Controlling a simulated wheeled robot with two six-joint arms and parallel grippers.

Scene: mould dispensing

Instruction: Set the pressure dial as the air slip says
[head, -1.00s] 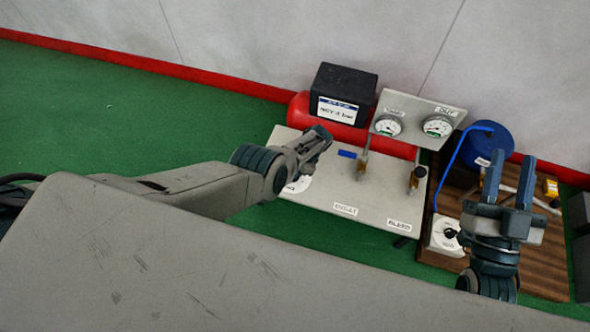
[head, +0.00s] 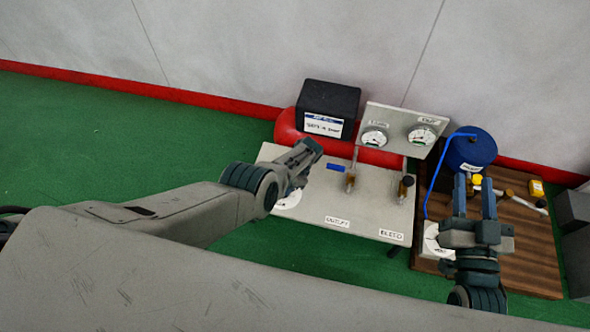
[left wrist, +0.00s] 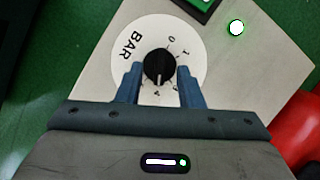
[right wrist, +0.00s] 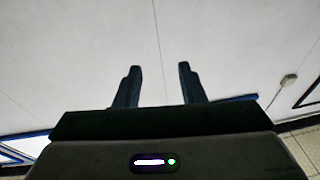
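The pressure dial, a black knob (left wrist: 159,66) on a round white plate (left wrist: 208,62) marked BAR, is in the left wrist view. My left gripper (left wrist: 158,72) has a finger on each side of the knob, with narrow gaps showing. In the head view my left gripper (head: 312,152) partly covers the dial plate (head: 287,201). The air slip (head: 323,125) is a white label on a black box; its small print seems to read "4 bar". My right gripper (head: 474,180) is open and empty, also in the right wrist view (right wrist: 158,75).
The grey panel (head: 300,226) carries two brass valves, labelled OUTLET and BLEED. Two gauges (head: 374,139) (head: 421,136) stand on an upright plate behind. A red tank (head: 287,127) lies behind the panel. A blue drum (head: 470,150) with a hose and a wooden board (head: 525,250) are at right.

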